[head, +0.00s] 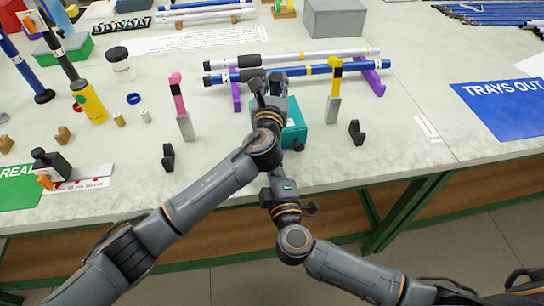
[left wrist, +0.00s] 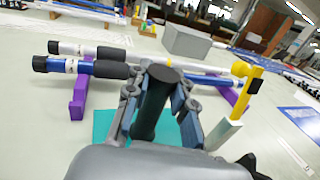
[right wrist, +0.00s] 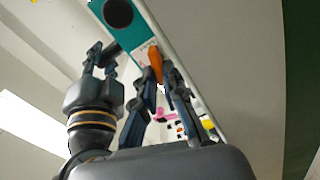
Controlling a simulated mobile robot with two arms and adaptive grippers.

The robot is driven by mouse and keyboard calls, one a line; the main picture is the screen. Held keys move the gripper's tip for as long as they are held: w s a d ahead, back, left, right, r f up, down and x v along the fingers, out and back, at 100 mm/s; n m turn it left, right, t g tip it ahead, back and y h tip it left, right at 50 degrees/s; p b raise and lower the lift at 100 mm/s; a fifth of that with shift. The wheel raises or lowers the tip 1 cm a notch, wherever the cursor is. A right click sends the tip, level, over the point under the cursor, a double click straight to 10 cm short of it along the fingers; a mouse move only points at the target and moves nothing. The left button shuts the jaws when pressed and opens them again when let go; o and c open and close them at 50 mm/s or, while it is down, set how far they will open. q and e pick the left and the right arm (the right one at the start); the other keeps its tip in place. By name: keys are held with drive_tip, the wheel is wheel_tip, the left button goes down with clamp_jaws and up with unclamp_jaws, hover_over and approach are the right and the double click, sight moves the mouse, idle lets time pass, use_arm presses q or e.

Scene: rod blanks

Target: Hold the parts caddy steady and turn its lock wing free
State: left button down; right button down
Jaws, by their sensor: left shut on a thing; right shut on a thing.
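The parts caddy is a teal box (head: 296,120) standing near the front edge of the table, partly hidden by my left arm. My left gripper (head: 268,86) is above it. In the left wrist view its fingers (left wrist: 159,90) are shut around a dark upright handle (left wrist: 150,112), with the caddy's teal top (left wrist: 101,124) below. A round black knob (head: 298,146) is on the caddy's front; it also shows in the right wrist view (right wrist: 117,13). There, my right gripper (right wrist: 161,82) is shut on the orange lock wing (right wrist: 155,61). In the head view its fingertips are hidden.
Behind the caddy, a white rod (head: 310,57) and a blue rod (head: 300,72) lie on purple rests (head: 372,80). A pink-topped post (head: 184,122) and a yellow-topped post (head: 333,100) stand either side. Small black holders (head: 168,157) (head: 356,133) flank the caddy.

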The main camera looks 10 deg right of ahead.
drive_tip(key=shift+f, duration=0.1)
idle(0.5)
drive_tip(key=c, duration=1.4)
unclamp_jaws()
